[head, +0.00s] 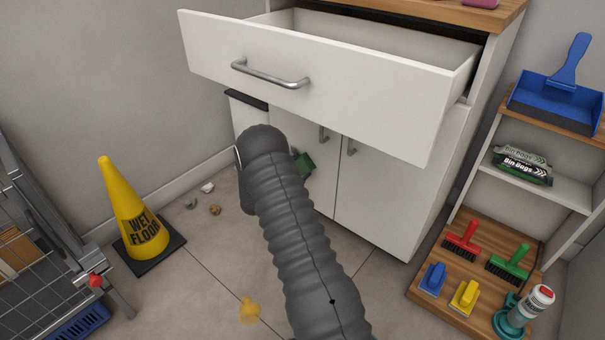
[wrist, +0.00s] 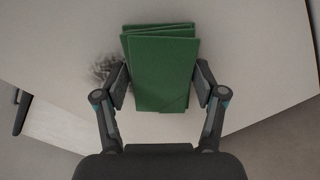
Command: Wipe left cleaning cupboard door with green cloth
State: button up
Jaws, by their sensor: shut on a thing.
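The green cloth (head: 304,165) shows as a small patch beside my arm, in front of the left cupboard door (head: 321,180). In the wrist view the folded green cloth (wrist: 160,75) is between the fingers of my gripper (wrist: 161,84), which is shut on it. Behind it is a white panel (wrist: 240,60) with a dark smudge (wrist: 103,68) just left of the cloth, partly hidden by a finger. I cannot tell whether the cloth touches the panel. My arm hides much of the left door and the gripper in the head view.
An open drawer (head: 320,95) juts out above the doors. The right cupboard door (head: 385,190) is shut. A yellow wet-floor cone (head: 123,205) and small litter (head: 208,188) are on the floor at left. A shelf unit with brushes (head: 463,240) stands at right.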

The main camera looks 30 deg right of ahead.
aim_at(305, 164)
jog(key=shift+w+a, duration=0.4)
jog(key=shift+w, duration=0.3)
jog(key=shift+w+a+r, duration=0.1)
jog(key=shift+w+a, duration=0.2)
jog(key=shift+w, duration=0.85)
jog(key=shift+w+a+f, duration=0.1)
jog(key=shift+w+a, duration=0.2)
jog(key=shift+w, duration=0.8)
jog(key=shift+w+a+r, duration=0.1)
jog(key=shift+w+a, duration=0.2)
jog(key=shift+w, duration=0.85)
jog(key=shift+c, duration=0.4)
jog(key=shift+r+p, duration=0.35)
jog(key=shift+r, duration=1)
jog(key=shift+s+d+f, duration=0.1)
jog(key=shift+s+d, duration=0.1)
jog(key=shift+s, duration=0.75)
jog(key=shift+s+d, duration=0.2)
jog(key=shift+s, duration=0.7)
jog(key=shift+s+d, duration=0.5)
jog(key=shift+s, duration=0.55)
jog(key=shift+s+d, duration=0.5)
jog(key=shift+s, duration=0.6)
jog(key=shift+s+d, duration=0.5)
jog(key=shift+s, duration=0.55)
jog(key=shift+f+b, duration=0.1)
jog(key=shift+b, duration=0.3)
